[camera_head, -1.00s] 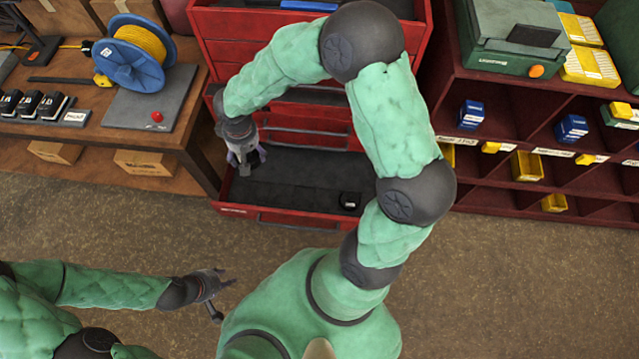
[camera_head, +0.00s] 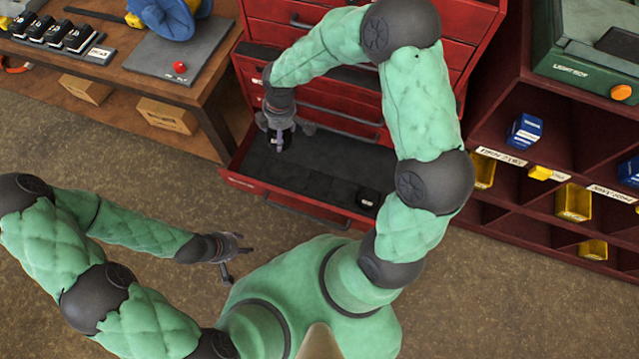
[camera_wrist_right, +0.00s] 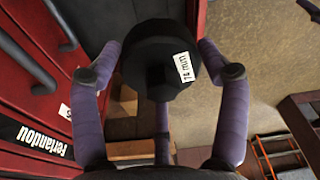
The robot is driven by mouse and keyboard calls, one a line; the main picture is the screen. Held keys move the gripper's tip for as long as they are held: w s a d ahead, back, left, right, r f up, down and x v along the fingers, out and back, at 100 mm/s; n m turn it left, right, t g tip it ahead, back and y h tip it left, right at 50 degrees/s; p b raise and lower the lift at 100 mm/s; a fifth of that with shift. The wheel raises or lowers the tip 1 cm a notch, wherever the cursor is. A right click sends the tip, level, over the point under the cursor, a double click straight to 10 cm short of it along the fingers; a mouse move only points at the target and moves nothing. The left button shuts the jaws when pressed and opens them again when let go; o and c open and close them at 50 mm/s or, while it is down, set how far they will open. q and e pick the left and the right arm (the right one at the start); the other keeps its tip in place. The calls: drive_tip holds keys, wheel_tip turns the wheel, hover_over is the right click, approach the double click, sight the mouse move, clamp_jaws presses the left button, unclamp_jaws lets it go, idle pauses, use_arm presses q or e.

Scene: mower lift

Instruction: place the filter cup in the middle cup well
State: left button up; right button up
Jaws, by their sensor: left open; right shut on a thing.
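My right gripper (camera_head: 280,138) is shut on the filter cup, a black round cup (camera_wrist_right: 155,50) with a white label reading "74 mm", which fills the space between its purple fingers in the wrist view. In the head view the right gripper, with a dark patch of the cup, is over the left part of the open red drawer (camera_head: 245,183). I cannot tell the cup's height above the drawer. The drawer has a dark lining; its cup wells cannot be made out. Another black cup (camera_head: 368,198) sits at the drawer's right end. My left gripper (camera_head: 232,262) is open and empty over the floor.
A workbench (camera_head: 215,100) with a blue reel (camera_head: 170,15) and a red button (camera_head: 180,67) stands at left. Red shelving (camera_head: 510,190) with small boxes stands at right. The floor in front of the drawer is clear.

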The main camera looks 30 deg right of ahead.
wheel_tip(320, 180, down, 14)
drive_tip(key=a+n+g+b, duration=0.2)
drive_tip(key=a+n+b, duration=0.15)
drive_tip(key=n, duration=1.05)
drive_tip(key=shift+n, duration=0.8)
drive_tip(key=s+d+f+b, duration=0.2)
drive_tip(key=d+f, duration=0.1)
drive_tip(key=d, duration=0.1)
drive_tip(key=s+d+f+b, duration=0.2)
drive_tip(key=s+d+f, duration=0.1)
drive_tip(key=s+d+f+b, duration=0.2)
drive_tip(key=d+f, duration=0.2)
drive_tip(key=shift+s+d+b, duration=0.25)
drive_tip(key=shift+d+b, duration=0.05)
drive_tip(key=shift+s+d+f, duration=0.1)
drive_tip(key=shift+f, duration=0.05)
drive_tip(key=shift+s+d+f+b, duration=0.15)
drive_tip(key=shift+f+b, duration=0.35)
drive_tip(key=shift+f, duration=0.4)
drive_tip(key=shift+d+f+b, duration=0.1)
drive_tip(key=shift+f+b, duration=0.35)
drive_tip(key=shift+f, duration=0.4)
drive_tip(key=shift+f, duration=0.15)
drive_tip(key=o, duration=1.4)
drive_tip(key=shift+c, duration=0.2)
